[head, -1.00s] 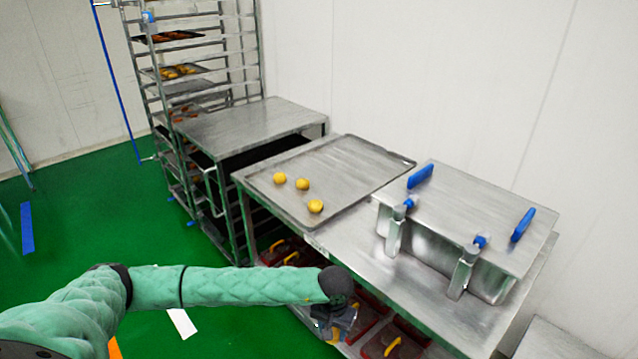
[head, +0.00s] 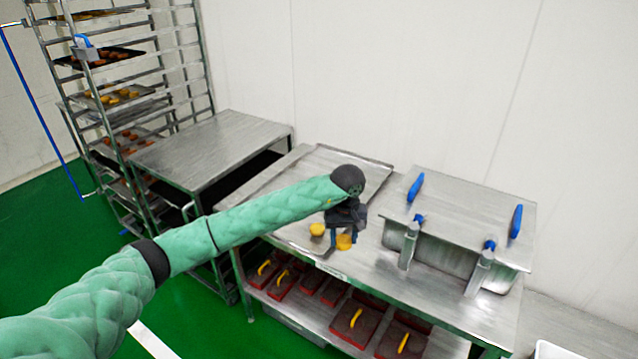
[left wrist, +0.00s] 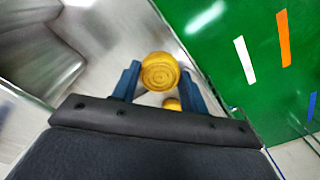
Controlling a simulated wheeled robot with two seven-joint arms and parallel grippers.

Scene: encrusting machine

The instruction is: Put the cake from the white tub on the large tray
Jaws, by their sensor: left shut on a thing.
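My left gripper (head: 345,236) is shut on a yellow round cake (head: 344,242), by the front right edge of the large tray (head: 322,162). In the left wrist view the held cake (left wrist: 160,72) shows between the blue fingertips. A second cake (head: 317,229) lies on the tray just left of the gripper; a cake (left wrist: 171,104) also shows behind the held one in the wrist view. My left arm hides the middle of the tray. I cannot tell whether the held cake touches the tray. A white tub (head: 560,349) shows partly at the bottom right corner. My right gripper is not in view.
A steel box with blue handles (head: 460,215) stands on the table right of the tray. Red boxes with yellow handles (head: 352,322) fill the shelf below. A steel table (head: 212,140) and a tall tray rack (head: 110,90) stand at the left.

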